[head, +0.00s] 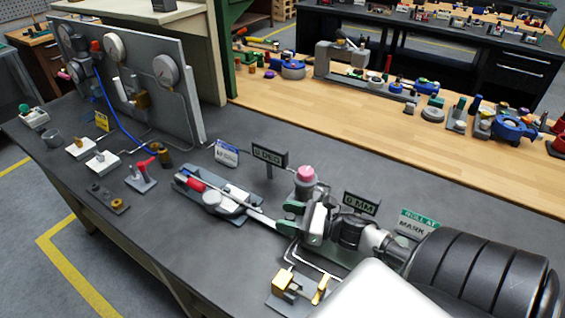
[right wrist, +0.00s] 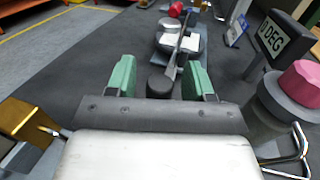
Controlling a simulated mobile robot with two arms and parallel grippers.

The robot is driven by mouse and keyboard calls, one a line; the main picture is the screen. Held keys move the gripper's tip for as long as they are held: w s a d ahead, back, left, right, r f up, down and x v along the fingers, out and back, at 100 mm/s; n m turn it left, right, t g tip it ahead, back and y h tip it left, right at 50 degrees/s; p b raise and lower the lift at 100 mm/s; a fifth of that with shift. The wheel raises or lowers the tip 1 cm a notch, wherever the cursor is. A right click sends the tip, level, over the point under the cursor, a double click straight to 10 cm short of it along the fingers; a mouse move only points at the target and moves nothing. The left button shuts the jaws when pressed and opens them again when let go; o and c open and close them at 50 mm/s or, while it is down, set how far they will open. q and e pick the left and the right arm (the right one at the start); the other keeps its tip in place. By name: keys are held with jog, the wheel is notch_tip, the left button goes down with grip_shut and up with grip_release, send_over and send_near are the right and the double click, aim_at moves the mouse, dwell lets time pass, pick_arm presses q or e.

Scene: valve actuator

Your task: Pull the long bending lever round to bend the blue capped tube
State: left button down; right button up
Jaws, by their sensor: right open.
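The bender (head: 225,197) sits on a grey plate on the dark bench, with a red grip (head: 190,183) at its far left end. Its long pale lever (head: 262,218) reaches toward my right gripper (head: 288,217). In the right wrist view, the lever (right wrist: 178,62) runs down to a dark round end (right wrist: 159,84) between the green fingers of my right gripper (right wrist: 160,78). The fingers are open, with a gap visible on both sides of the dark end. I cannot make out the blue capped tube clearly. My left gripper is out of view.
A "0 DEG" sign (head: 269,158) and a pink-capped post (head: 305,174) stand close to my right gripper. A "0 MM" sign (head: 361,204) stands to the right. Brass fittings (head: 283,281) and bent tubes lie in front. A gauge panel (head: 125,75) stands at the back left.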

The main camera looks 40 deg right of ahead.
jog(key=shift+x, duration=0.75)
jog(key=shift+c, duration=0.3)
grip_shut()
